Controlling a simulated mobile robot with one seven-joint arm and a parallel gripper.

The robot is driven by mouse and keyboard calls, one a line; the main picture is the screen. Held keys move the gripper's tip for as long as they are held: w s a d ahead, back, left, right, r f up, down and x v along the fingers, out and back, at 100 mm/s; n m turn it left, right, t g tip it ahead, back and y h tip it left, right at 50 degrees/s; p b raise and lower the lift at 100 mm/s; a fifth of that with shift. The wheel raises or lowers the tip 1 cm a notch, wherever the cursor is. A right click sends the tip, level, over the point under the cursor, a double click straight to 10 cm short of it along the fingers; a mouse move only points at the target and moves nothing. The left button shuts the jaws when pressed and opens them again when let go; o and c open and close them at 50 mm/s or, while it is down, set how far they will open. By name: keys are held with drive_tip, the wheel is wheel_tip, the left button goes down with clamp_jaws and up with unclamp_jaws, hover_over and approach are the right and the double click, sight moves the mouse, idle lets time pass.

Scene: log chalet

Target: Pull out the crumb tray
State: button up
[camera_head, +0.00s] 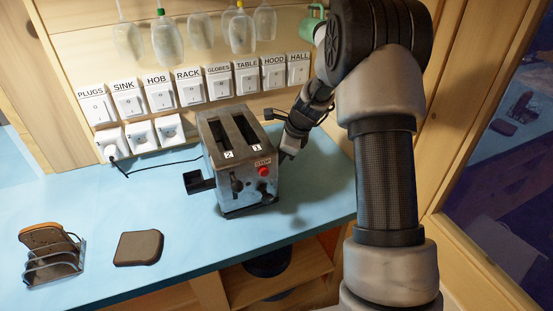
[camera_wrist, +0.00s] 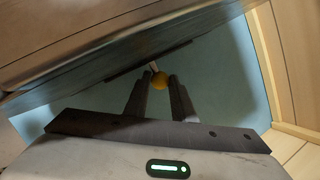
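The toaster (camera_head: 237,165) stands on the blue counter, metal with two dark slots on top and a red stop button. A black piece (camera_head: 199,182) sticks out from its left side. My gripper (camera_head: 290,150) is low at the toaster's right side, partly hidden by my own arm. The tray itself is not plainly seen.
A toast rack (camera_head: 52,262) with bread and a brown slice (camera_head: 138,248) lie at the left of the counter (camera_head: 185,235). Labelled switches (camera_head: 190,92) line the wall, with glasses (camera_head: 165,40) hanging above. A black cord runs behind the toaster. The counter's front is clear.

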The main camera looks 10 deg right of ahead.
clamp_jaws()
drive_tip(key=d, duration=0.3)
drive_tip(key=w+d, duration=0.1)
drive_tip(key=d, duration=0.5)
drive_tip(key=shift+w+p, duration=0.35)
drive_tip(key=shift+a, duration=0.1)
drive_tip(key=o, duration=0.6)
unclamp_jaws()
